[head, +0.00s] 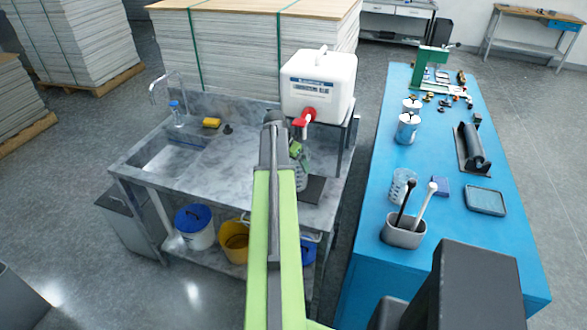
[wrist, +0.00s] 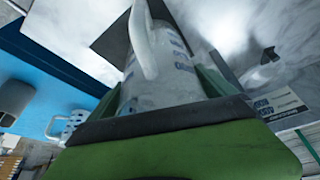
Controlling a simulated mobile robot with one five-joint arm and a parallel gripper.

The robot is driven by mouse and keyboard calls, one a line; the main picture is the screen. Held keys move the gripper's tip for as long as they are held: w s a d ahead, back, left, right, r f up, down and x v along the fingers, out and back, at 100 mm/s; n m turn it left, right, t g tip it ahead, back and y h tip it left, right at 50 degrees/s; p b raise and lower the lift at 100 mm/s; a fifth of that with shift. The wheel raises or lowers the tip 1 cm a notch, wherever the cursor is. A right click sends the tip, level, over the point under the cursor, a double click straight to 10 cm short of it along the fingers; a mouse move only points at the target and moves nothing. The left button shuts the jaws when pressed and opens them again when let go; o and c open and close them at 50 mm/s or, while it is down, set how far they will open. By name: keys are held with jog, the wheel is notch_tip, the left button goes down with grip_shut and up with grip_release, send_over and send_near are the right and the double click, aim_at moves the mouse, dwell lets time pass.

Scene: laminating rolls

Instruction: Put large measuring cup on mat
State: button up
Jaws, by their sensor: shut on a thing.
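A clear measuring cup with blue markings (head: 302,179) is at the front right of the grey sink bench, below the red tap. In the wrist view the cup (wrist: 160,70) fills the middle, with its pale handle toward the camera. My gripper (wrist: 165,85) is shut on it, a green finger on each side. My arm partly hides the cup in the head view. A dark square mat (head: 315,187) lies on the bench just right of the cup; it also shows behind the cup in the wrist view (wrist: 108,42). I cannot tell whether the cup touches the bench.
A white container (head: 318,82) with a red tap (head: 306,116) stands behind the cup. Another clear measuring cup (head: 403,184) stands on the blue table (head: 370,285), beside a grey utensil holder (head: 404,234). A yellow sponge (head: 212,123) lies near the sink (head: 170,157).

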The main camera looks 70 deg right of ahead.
jog(key=shift+f, duration=0.1)
jog(key=o, duration=1.6)
jog(key=p+v, duration=1.1)
jog(key=v, duration=0.1)
jog(key=shift+r, duration=0.3)
jog(key=shift+f, duration=0.1)
